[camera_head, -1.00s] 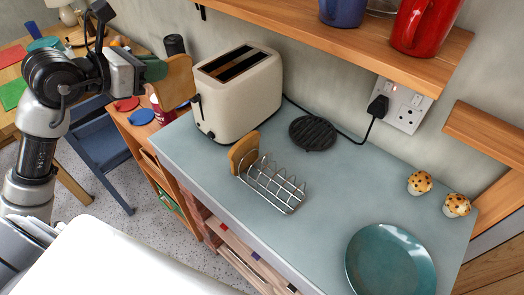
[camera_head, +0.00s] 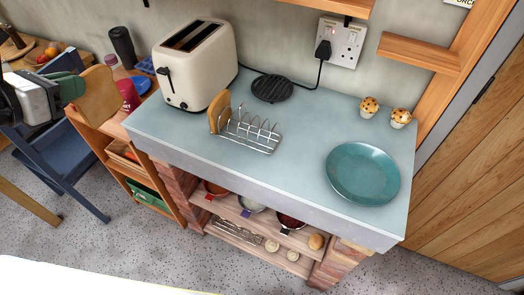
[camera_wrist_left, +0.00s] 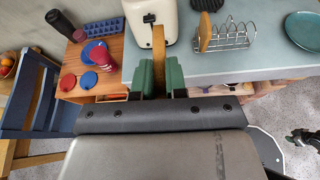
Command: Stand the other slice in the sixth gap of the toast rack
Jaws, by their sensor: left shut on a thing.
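My left gripper (camera_head: 72,88) is shut on a brown bread slice (camera_head: 97,92), left of the counter and apart from the toast rack. In the left wrist view, the slice (camera_wrist_left: 158,48) stands upright between the green fingers (camera_wrist_left: 160,76). The wire toast rack (camera_head: 250,135) stands on the counter, also in the wrist view (camera_wrist_left: 232,40). Another slice (camera_head: 218,112) stands in the rack's left end; the gaps to its right look empty. What seems to be my right gripper (camera_wrist_left: 300,138) shows small and dark at the wrist view's right edge; its jaws are unclear.
A cream toaster (camera_head: 195,65) stands behind the rack, near the held slice. A black trivet (camera_head: 272,89), teal plate (camera_head: 362,173) and two muffins (camera_head: 385,110) are on the counter (camera_head: 300,160). A wooden side unit (camera_head: 110,130) and blue chair (camera_head: 62,165) are at left.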

